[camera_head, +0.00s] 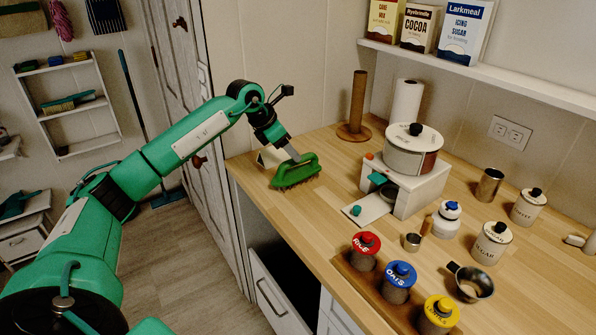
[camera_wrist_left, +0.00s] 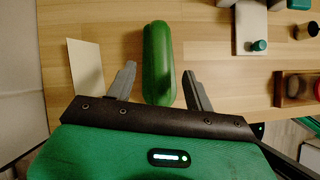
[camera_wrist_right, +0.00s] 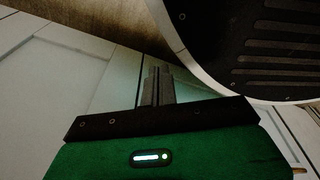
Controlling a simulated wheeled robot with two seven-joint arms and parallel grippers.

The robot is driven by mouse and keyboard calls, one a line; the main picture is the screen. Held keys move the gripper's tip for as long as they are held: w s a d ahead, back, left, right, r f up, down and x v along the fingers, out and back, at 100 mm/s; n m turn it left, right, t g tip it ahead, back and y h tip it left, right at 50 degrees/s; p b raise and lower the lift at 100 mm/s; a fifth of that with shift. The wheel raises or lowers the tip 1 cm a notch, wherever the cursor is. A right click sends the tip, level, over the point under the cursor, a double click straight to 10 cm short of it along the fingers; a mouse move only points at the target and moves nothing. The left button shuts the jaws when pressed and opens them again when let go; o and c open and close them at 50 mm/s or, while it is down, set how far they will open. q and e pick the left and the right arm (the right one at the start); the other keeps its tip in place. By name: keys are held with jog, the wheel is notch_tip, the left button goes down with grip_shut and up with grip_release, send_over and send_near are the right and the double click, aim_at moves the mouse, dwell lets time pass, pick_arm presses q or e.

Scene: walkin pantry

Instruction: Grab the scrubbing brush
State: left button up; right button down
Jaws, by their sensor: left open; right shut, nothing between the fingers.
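The green scrubbing brush (camera_head: 296,172) lies on the wooden counter near its left end, bristles down. It also shows in the left wrist view (camera_wrist_left: 158,62), with its handle lengthwise between the fingers. My left gripper (camera_head: 292,154) is open right at the brush, reaching down from above. In the left wrist view my left gripper (camera_wrist_left: 160,82) has one finger on each side of the brush, with a gap on both sides. My right gripper (camera_wrist_right: 158,75) is shut and empty in the right wrist view, away from the brush; it is not in the head view.
A white stand (camera_head: 408,190) with a pot (camera_head: 413,150) is to the right. A paper towel holder (camera_head: 355,110) stands behind. Lidded jars (camera_head: 400,278) line the front edge. The counter between brush and stand is clear.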

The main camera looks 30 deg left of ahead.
aim_at(296, 171)
pick_arm(q)
jog(key=shift+s+f+p+x, duration=0.1)
jog(key=shift+s+p+x, duration=0.1)
jog(key=shift+x, duration=0.7)
jog(key=shift+s+f+p+x, duration=0.1)
jog(key=shift+p+x, duration=0.1)
jog(key=shift+x, duration=0.7)
jog(key=shift+s+f+p+x, duration=0.1)
jog(key=shift+p+x, duration=0.1)
jog(key=shift+x, duration=0.7)
jog(key=shift+a+r, duration=0.1)
jog(key=shift+r, duration=0.05)
grip_shut()
pick_arm(e)
jog(key=shift+s+d+f, duration=0.15)
jog(key=shift+s, duration=0.4)
jog(key=shift+s+d+f, duration=0.15)
jog(key=shift+s, duration=0.35)
